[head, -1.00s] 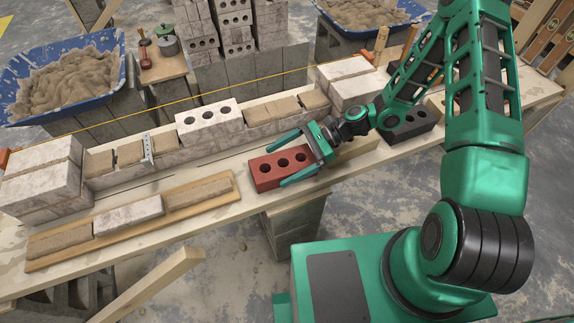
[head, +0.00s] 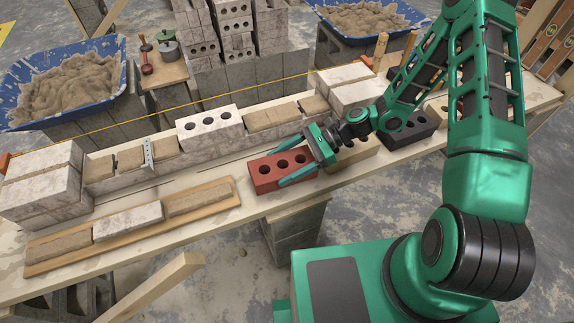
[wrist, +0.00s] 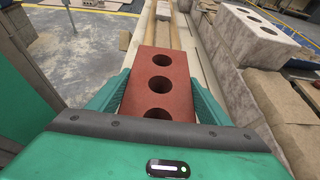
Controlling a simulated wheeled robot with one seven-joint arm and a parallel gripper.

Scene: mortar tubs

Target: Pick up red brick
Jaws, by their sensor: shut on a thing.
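The red brick (head: 268,177) has three round holes and lies flat at the front of the wooden bench. In the wrist view the brick (wrist: 160,65) sits between the two green fingers, which touch its long sides. My gripper (head: 287,172) is shut on the brick, reaching in from the right. The brick appears to rest on the bench; I cannot tell whether it is lifted at all.
A low brick course with a pale holed brick (head: 210,129) runs behind. A board (head: 190,218) with several brick slips lies to the left. A dark holed brick (head: 408,130) is at the right. A yellow string (head: 130,111) stretches above the course. Mortar tubs (head: 108,46) stand behind.

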